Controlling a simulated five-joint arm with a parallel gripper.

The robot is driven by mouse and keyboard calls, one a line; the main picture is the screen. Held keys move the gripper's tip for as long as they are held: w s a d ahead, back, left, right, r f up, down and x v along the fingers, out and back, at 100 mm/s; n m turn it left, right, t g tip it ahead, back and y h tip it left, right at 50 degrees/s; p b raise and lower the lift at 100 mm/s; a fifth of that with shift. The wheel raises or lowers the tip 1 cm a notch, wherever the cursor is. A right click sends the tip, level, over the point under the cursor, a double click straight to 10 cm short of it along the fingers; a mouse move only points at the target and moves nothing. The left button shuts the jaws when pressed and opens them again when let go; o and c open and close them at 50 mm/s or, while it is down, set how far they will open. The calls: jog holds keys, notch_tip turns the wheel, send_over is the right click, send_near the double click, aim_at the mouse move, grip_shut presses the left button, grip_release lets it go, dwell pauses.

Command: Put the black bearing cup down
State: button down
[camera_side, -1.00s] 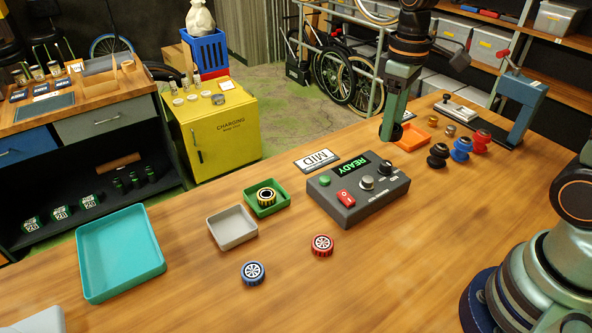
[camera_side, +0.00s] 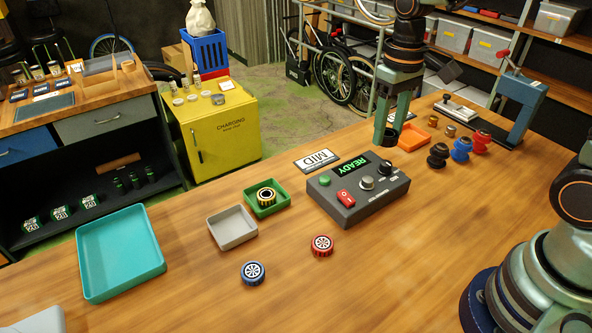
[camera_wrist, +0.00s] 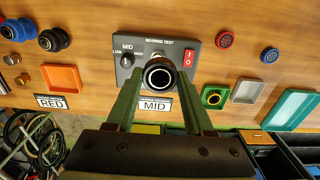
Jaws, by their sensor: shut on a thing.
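The black bearing cup (camera_wrist: 160,76) is a dark ring with an open centre, seen end-on in the wrist view between my fingertips. In the side view, the cup (camera_side: 388,139) shows as a dark piece at the low end of my fingers. My gripper (camera_wrist: 160,90) is shut on it; it also shows in the side view (camera_side: 387,130), behind the grey test box (camera_side: 360,188). In the wrist view the cup covers part of the box, including its READY display. Whether the cup touches the table, I cannot tell.
Black (camera_side: 437,155), blue (camera_side: 461,149) and red (camera_side: 481,140) spools stand to the right, near an orange tray (camera_side: 412,138). A MID sign (camera_side: 317,160), green tray (camera_side: 267,206), grey tray (camera_side: 233,230) and teal tray (camera_side: 120,252) lie left.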

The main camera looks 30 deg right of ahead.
jog(key=w+a+r, duration=0.2)
jog(key=w+a, duration=0.3)
jog(key=a, duration=0.1)
jog(key=n, duration=0.2)
send_over(233, 229)
notch_tip(233, 229, down, 20)
jog(key=shift+r, duration=0.15)
jog(key=c, duration=0.6)
grip_release()
jog(key=shift+o, duration=0.2)
